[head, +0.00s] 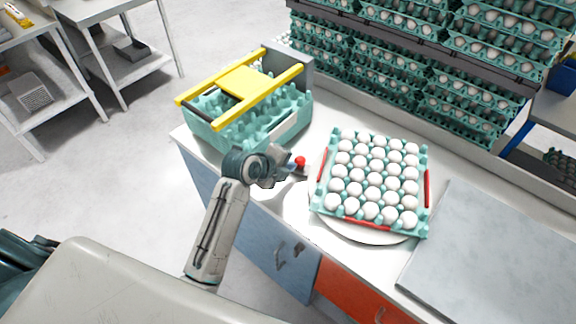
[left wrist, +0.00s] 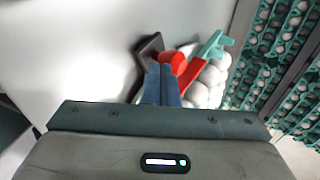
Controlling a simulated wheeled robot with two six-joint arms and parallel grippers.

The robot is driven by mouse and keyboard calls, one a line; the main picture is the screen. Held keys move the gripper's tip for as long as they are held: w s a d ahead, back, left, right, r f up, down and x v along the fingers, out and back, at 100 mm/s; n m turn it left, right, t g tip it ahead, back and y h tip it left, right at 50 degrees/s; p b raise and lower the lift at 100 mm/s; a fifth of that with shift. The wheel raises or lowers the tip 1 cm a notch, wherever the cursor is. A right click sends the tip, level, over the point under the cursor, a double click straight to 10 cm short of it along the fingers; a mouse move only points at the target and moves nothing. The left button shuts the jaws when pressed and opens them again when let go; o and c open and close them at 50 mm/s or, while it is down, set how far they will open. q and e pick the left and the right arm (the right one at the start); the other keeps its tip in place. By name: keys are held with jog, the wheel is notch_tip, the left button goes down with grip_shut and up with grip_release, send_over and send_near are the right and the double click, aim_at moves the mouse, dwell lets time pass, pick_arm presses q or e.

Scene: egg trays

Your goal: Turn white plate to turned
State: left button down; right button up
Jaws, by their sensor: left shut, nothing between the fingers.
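The white plate (head: 348,233) is a round disc on the white counter, mostly hidden under a teal egg tray (head: 320,203) full of white eggs. Red strips show along the tray's sides. My left gripper (head: 298,173) is just left of the tray and plate, low over the counter. Its fingers (left wrist: 162,84) are shut with nothing between them. A red knob (head: 300,161) is at the fingertips; it also shows in the left wrist view (left wrist: 172,62), beside a dark bracket (left wrist: 150,50). Whether the fingers touch the knob I cannot tell. My right gripper is not in view.
A teal crate with a yellow frame (head: 243,82) stands at the back left of the counter. Stacked egg trays (head: 430,95) fill the shelf behind. A grey slab (head: 495,255) lies to the right. Some counter between crate and tray is clear.

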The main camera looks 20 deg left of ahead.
pick_arm(q)
jog(key=w+m+b, duration=0.1)
jog(key=w, duration=0.2)
jog(key=w+m+g+h+b, duration=0.1)
jog(key=w+b, duration=0.1)
jog(key=w+m+h+b, duration=0.1)
jog(key=w, duration=0.2)
jog(key=shift+w+a+f+b, duration=0.1)
jog(key=shift+w+f+b, duration=0.1)
jog(key=shift+w+b, duration=0.2)
jog(key=shift+w+r, duration=0.1)
jog(key=shift+w, duration=0.1)
jog(key=shift+r, duration=0.25)
jog(key=shift+s+a+b, duration=0.15)
jog(key=shift+b, duration=0.3)
jog(key=s+a+b, duration=0.1)
jog(key=s+a, duration=0.2)
jog(key=s, duration=0.1)
jog(key=s+a+b, duration=0.2)
jog(key=s+a, duration=0.2)
jog(key=shift+s+a+r, duration=0.1)
jog(key=shift+s+a, duration=0.2)
jog(key=shift+s, duration=0.05)
jog(key=shift+s+a+r, duration=0.1)
jog(key=shift+s+a, duration=0.2)
jog(key=shift+s, duration=0.2)
